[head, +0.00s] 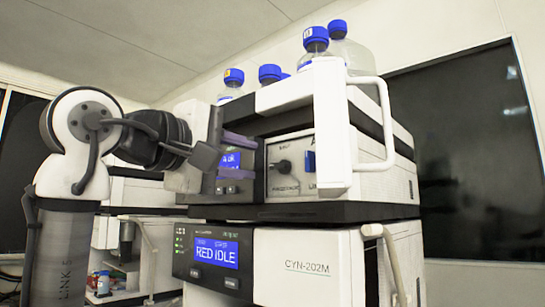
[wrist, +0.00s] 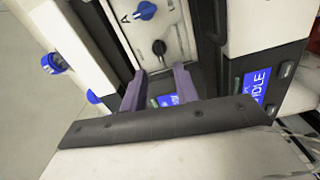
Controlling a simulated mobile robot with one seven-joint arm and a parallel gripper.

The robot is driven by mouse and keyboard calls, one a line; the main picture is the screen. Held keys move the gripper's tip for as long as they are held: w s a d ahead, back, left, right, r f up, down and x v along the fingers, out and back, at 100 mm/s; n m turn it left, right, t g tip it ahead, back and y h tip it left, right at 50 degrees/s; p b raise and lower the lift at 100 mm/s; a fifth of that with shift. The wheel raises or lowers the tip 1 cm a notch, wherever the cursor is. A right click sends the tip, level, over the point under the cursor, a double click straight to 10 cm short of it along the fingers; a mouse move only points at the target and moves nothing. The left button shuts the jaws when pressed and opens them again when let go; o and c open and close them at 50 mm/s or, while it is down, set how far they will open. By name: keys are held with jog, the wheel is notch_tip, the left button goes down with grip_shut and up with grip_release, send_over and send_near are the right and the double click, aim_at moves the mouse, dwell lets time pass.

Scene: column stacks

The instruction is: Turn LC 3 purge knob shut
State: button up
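A black knob (head: 283,166) sits on a white panel in the upper module of the stack. The small lettering around it is too blurred to read with certainty. Its pointer appears to face left in the head view. The same black knob (wrist: 159,47) shows ahead of my fingers in the wrist view. A blue knob (head: 310,162) is on the same panel, also in the wrist view (wrist: 146,11). My gripper (head: 251,158) is open with two purple fingers. In the wrist view my gripper (wrist: 160,70) points at the black knob, apart from it, with nothing between the fingers.
A white frame (head: 333,130) with a handle (head: 386,125) juts out right of the knobs. Several blue-capped bottles (head: 315,45) stand on top.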

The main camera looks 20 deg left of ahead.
aim_at(275, 165)
jog(key=p+x, duration=0.1)
jog(key=x, duration=0.6)
jog(key=shift+p, duration=0.3)
grip_shut()
